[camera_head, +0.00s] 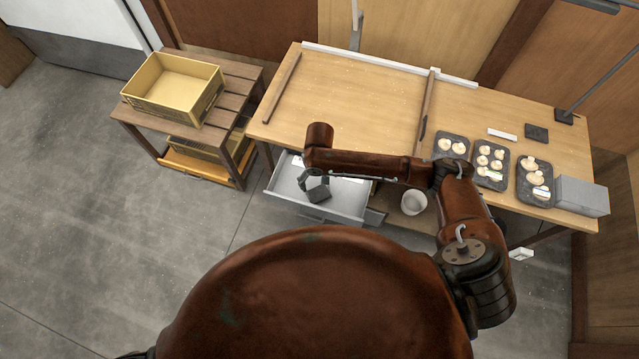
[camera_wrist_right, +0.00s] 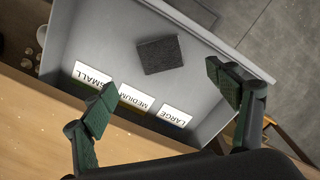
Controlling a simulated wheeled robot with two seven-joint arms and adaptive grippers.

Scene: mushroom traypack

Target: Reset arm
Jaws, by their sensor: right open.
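My right gripper (camera_head: 314,181) hangs over an open drawer (camera_head: 275,183) at the front of the table. Its two green-padded fingers stand wide apart in the wrist view (camera_wrist_right: 163,82), with nothing between them that I can see held. The drawer also shows in the wrist view (camera_wrist_right: 215,45). It holds a dark square block (camera_wrist_right: 160,55) and label cards reading SMALL (camera_wrist_right: 92,74), MEDIUM (camera_wrist_right: 136,98) and LARGE (camera_wrist_right: 174,115). My right arm reaches leftward across the table's front edge. My left gripper is not visible.
The wooden table (camera_head: 350,90) is mostly clear on its left half. Black trays (camera_head: 452,156) with mushrooms and a grey box (camera_head: 582,196) stand at right. A white cup (camera_head: 413,202) is below the front edge. A yellow crate (camera_head: 160,105) sits on a slatted stand at left.

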